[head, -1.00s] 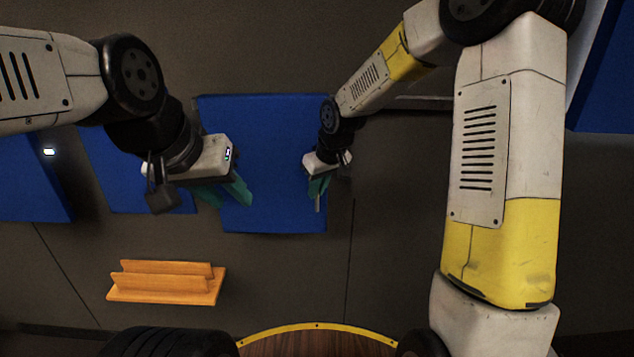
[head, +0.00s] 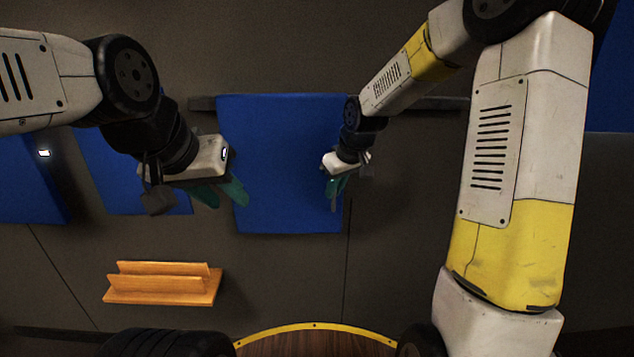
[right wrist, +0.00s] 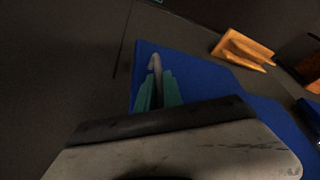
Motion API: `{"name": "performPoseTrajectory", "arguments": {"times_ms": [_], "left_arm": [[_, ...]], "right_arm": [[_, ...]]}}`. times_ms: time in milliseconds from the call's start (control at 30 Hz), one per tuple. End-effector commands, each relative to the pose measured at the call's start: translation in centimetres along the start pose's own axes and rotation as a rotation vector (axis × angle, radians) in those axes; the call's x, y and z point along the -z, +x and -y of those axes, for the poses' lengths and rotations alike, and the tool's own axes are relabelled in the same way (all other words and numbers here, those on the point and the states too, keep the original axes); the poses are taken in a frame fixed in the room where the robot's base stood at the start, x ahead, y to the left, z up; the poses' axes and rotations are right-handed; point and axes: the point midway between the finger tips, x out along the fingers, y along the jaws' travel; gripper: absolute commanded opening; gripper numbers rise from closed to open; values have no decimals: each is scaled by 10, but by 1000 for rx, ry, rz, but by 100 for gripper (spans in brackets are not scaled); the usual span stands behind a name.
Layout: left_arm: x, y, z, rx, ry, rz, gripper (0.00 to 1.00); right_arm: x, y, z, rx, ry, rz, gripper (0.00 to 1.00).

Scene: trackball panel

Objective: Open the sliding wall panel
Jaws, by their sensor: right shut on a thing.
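My right gripper (head: 336,188) is at the panel's right edge, shut on a thin grey upright handle (head: 333,204). The handle (right wrist: 155,66) also shows between the green fingers (right wrist: 158,92) in the right wrist view, with the blue panel (right wrist: 195,75) behind it. My left gripper (head: 222,192) is near the panel's left edge, with its green fingers apart and nothing between them.
An orange wooden shelf (head: 165,284) is on the wall at lower left. Other blue panels (head: 130,170) stand farther left and at the right edge. A round wooden top (head: 315,345) with a yellow rim is at the bottom.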

Motion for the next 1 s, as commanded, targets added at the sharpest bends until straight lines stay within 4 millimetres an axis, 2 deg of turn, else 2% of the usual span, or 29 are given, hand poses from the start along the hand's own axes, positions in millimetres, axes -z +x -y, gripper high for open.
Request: {"name": "performPoseTrajectory", "arguments": {"times_ms": [33,300,600,800,1000], "left_arm": [[0,0,0,0,0,0,36],[0,0,0,0,0,0,36],[0,0,0,0,0,0,36],[0,0,0,0,0,0,36],[0,0,0,0,0,0,36]], "right_arm": [[-9,-5,-17,-4,11,0,0],[-59,-25,-96,-5,13,1,0],[-109,-46,-176,-3,10,0,0],[-131,-56,-213,-3,5,-1,0],[-144,-61,-234,-2,3,0,0]]}}
